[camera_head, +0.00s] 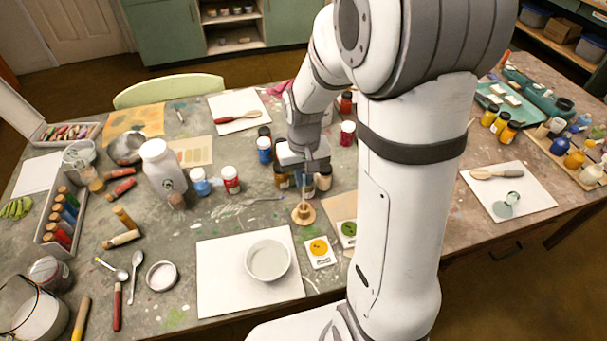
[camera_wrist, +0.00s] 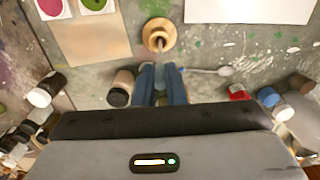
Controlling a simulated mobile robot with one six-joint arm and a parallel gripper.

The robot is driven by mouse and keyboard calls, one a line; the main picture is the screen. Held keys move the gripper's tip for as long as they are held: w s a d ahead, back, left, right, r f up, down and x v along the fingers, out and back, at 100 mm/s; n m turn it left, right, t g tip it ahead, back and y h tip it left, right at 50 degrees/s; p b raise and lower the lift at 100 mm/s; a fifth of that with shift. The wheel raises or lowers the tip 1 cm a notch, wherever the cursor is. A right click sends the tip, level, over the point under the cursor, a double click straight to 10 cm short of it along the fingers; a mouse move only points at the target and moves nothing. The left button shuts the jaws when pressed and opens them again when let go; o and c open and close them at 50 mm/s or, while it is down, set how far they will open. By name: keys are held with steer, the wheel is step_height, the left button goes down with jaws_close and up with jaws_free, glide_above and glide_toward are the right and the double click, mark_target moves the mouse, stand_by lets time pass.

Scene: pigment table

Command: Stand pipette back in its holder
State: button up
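The pipette (camera_wrist: 160,58) is a thin, pale, see-through tube, seen between my gripper's blue fingers in the wrist view. My gripper (camera_wrist: 160,75) is nearly closed and appears shut on it; in the head view my gripper (camera_head: 303,176) points down above the holder. The holder (camera_head: 303,215) is a round wooden stand on the table, near the white board. It also shows in the wrist view (camera_wrist: 165,27), just beyond the fingertips. The pipette's lower end lines up with the holder's hole, but how deep it sits I cannot tell. Its upper part is hidden by my gripper.
A white bowl (camera_head: 268,260) on a white board (camera_head: 220,285) stands left of the holder. Colour cards (camera_head: 319,252) lie in front of it. Several paint jars (camera_head: 231,180) stand close behind and left. A spoon (camera_head: 262,199) lies left of the holder.

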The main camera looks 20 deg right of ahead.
steer(key=shift+f, duration=0.3)
steer(key=o, duration=0.6)
step_height(320, 180, up, 8)
steer(key=shift+f, duration=0.1)
stand_by(0.4)
stand_by(0.7)
steer(key=s+r+t, duration=0.1)
steer(key=s, duration=0.3)
steer(key=s+r+t, duration=0.1)
steer(key=s+r, duration=0.1)
steer(key=s, duration=0.3)
steer(key=s+r, duration=0.2)
steer(key=s, duration=0.3)
steer(key=shift+d+r+t, duration=0.1)
steer(key=shift+d+t, duration=0.1)
steer(key=shift+t, duration=0.2)
